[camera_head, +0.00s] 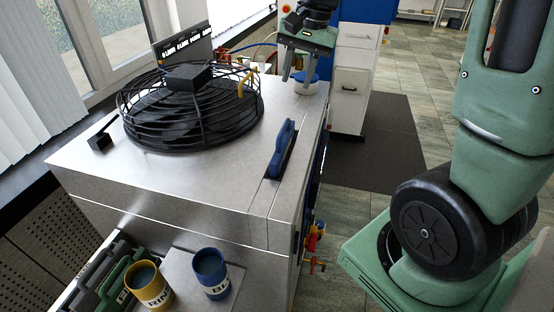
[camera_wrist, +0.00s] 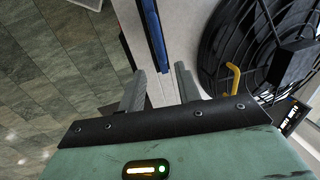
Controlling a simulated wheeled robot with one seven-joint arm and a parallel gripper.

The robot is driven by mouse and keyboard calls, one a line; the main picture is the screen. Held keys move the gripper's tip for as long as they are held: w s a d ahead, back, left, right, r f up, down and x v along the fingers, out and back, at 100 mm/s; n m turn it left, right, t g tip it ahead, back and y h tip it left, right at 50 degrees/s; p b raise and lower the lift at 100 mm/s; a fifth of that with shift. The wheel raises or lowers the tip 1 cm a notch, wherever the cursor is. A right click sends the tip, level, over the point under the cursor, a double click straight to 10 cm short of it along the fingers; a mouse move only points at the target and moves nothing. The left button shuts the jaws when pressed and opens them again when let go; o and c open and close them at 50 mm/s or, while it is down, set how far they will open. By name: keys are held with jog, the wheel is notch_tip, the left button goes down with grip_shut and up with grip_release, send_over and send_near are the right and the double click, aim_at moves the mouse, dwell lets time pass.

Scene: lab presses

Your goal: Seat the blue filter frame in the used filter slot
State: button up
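The blue filter frame (camera_head: 283,148) stands upright at a narrow slot near the right edge of the metal cabinet top (camera_head: 200,185). Its lower part is hidden, and I cannot tell how deep it sits. The blue frame also shows at the top of the wrist view (camera_wrist: 153,30), apart from my fingers. My gripper (camera_head: 293,80) hangs beyond the frame, over the far end of the cabinet, fingers pointing down. In the wrist view my gripper (camera_wrist: 161,88) has its two grey fingers apart with nothing between them. I see no label marking the used slot.
A black fan guard (camera_head: 190,105) with a yellow hook stands left of the frame. A round white and blue object (camera_head: 305,87) is close to my gripper. A yellow cup (camera_head: 148,285), a blue cup (camera_head: 211,273) and a rack of frames (camera_head: 100,285) are at the front.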

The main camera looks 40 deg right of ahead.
jog(key=p, duration=0.2)
send_near(283, 128)
jog(key=f, duration=0.2)
jog(key=w+f, duration=0.1)
jog(key=f, duration=0.2)
jog(key=shift+a, duration=0.1)
jog(key=shift+w+a+f+p, duration=0.15)
jog(key=shift+f+p, duration=0.25)
jog(key=shift+f, duration=0.5)
jog(key=shift+w+a+f+p, duration=0.15)
jog(key=shift+f+p, duration=0.2)
jog(key=shift+f, duration=0.55)
jog(key=shift+a+f+p, duration=0.15)
jog(key=shift+f+p, duration=0.25)
jog(key=shift+f, duration=0.5)
grip_shut()
